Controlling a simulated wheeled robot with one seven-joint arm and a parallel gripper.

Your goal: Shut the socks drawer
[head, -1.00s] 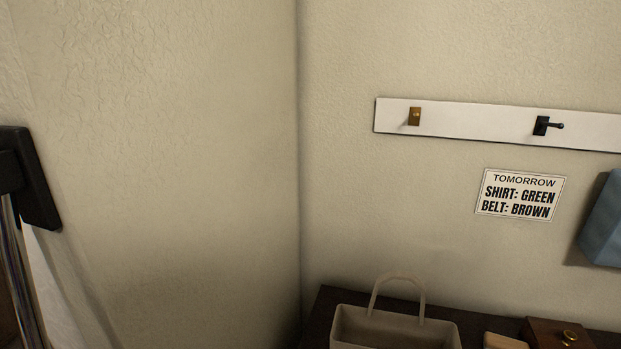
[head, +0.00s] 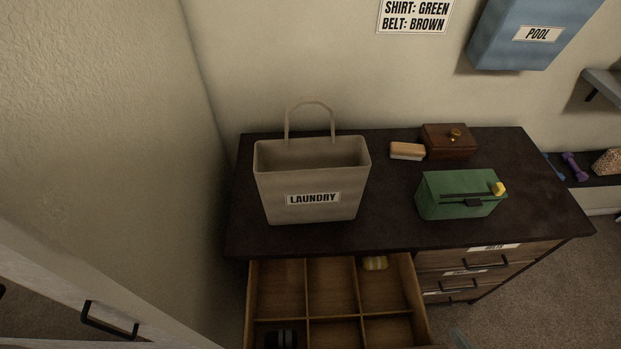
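An open drawer (head: 307,291) sticks out from the left side of the dark-topped dresser (head: 390,236). It is divided into wooden compartments. A yellowish rolled item (head: 375,263) lies in the back right compartment, and a dark rolled item (head: 281,338) lies in a front left one. The drawer's front face is below the picture, so its label is not seen and I cannot tell whether it is the socks drawer. My gripper is not in view.
On the dresser top stand a beige laundry bag (head: 312,180), a wooden brush (head: 407,151), a brown box (head: 449,142) and a green case (head: 458,196). Closed drawers with black handles (head: 487,265) are at right. A white door with a handle (head: 109,321) is at lower left. Carpet is clear at right.

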